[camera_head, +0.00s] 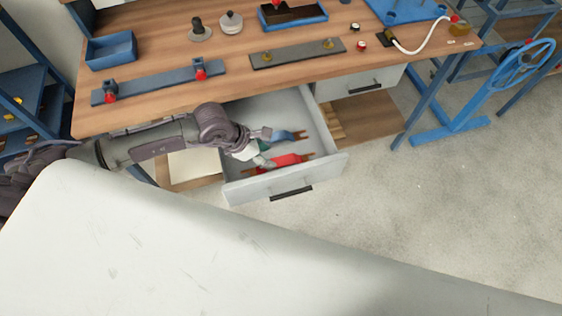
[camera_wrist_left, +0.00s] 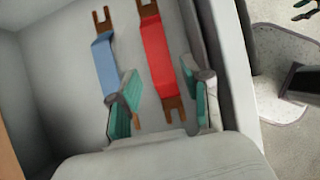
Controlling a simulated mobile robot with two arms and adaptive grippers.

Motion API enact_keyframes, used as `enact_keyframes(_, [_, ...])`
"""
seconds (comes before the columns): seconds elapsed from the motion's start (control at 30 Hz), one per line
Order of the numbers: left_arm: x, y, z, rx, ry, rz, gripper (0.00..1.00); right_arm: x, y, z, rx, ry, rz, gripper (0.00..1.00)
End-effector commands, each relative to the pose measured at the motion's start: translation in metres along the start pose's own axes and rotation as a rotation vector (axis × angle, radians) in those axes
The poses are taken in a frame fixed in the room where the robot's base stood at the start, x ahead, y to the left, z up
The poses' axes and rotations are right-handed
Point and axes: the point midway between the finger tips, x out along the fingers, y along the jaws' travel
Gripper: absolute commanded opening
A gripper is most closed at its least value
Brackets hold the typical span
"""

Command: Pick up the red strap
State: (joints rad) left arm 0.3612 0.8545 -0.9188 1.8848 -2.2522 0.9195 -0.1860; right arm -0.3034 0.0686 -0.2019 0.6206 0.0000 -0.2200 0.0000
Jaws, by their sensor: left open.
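The red strap (camera_head: 289,160) lies in the open drawer, near the drawer's front wall. It has brown forked ends, and in the left wrist view the red strap (camera_wrist_left: 157,55) lies flat on the drawer floor. My left gripper (camera_head: 268,149) reaches into the drawer from the left. In the left wrist view my left gripper (camera_wrist_left: 162,103) is open, with green-padded fingers apart and the near brown end of the red strap showing between them. Nothing is held. A blue strap (camera_wrist_left: 105,63) lies beside the red one, partly hidden by a finger. My right gripper is not in view.
The open drawer (camera_head: 258,187) has raised walls close around my left gripper. The wooden workbench (camera_head: 240,81) is above and behind it, with a blue tray (camera_head: 111,51) and metal bars on top. The floor (camera_head: 430,210) at right is clear.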

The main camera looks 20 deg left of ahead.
Motion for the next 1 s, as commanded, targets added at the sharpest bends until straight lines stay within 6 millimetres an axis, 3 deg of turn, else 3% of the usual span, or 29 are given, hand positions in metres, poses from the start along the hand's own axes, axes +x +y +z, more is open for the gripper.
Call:
enact_keyframes(0.1, [0.018,0.000,0.001,-0.001,-0.001,-0.001,0.48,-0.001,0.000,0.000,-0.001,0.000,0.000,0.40])
enact_keyframes(0.37, [0.037,0.001,0.002,-0.002,-0.002,-0.002,0.48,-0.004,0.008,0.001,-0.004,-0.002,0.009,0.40])
enact_keyframes(0.6, [0.072,0.003,0.003,-0.001,-0.004,-0.001,0.48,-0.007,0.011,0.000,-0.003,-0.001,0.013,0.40])
enact_keyframes(0.9, [0.079,0.003,0.002,-0.001,-0.003,-0.001,0.48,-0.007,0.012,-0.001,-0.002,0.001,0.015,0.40])
enact_keyframes(1.0, [0.078,0.003,0.002,-0.001,-0.003,-0.001,0.35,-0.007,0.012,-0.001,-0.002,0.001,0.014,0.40])
